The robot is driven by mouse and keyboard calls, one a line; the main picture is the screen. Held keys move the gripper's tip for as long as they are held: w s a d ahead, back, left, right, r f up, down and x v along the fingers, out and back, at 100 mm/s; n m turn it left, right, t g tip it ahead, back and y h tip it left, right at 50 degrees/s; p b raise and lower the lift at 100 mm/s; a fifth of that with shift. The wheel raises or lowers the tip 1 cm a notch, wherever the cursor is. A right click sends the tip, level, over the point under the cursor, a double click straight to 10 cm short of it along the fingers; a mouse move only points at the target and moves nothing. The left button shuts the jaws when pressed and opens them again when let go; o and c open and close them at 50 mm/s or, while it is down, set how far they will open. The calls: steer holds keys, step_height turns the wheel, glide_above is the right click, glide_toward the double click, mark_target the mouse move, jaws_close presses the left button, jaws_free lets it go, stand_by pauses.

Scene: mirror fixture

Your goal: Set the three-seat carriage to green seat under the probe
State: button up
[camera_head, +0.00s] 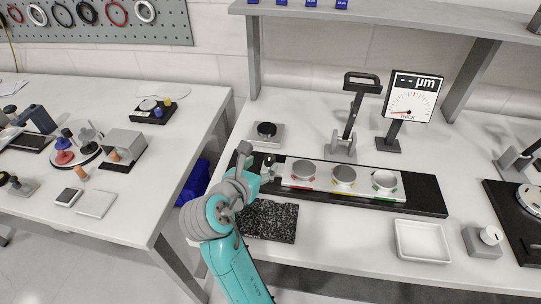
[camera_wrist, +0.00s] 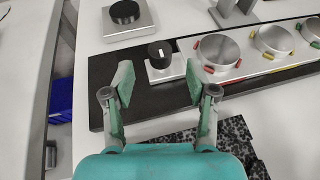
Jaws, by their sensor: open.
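The silver three-seat carriage (camera_head: 323,174) lies on a long black rail (camera_head: 425,193). Its round seats run left to right: red-marked (camera_head: 303,169), yellow-marked (camera_head: 344,175), green-marked (camera_head: 384,182). A black knob (camera_wrist: 160,53) with a white mark stands on a metal block at the carriage's left end. My gripper (camera_wrist: 158,78) is open and empty, its fingers either side of the line to the knob and apart from it. In the head view my gripper (camera_head: 257,168) is at the rail's left end. The probe stand (camera_head: 343,145) rises behind the rail, nearest the yellow-marked seat.
A gauge (camera_head: 412,97) reading dashes and µm stands behind the rail. A black puck on a metal block (camera_head: 265,134) is behind left. A speckled dark plate (camera_head: 270,222) lies in front, with a white tray (camera_head: 422,241) and a knob box (camera_head: 484,240) to the right.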

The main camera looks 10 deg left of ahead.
mark_target(268, 158)
steer(key=x, duration=0.6)
steer(key=shift+w+f, duration=0.2)
steer(key=shift+w, duration=0.05)
jaws_close()
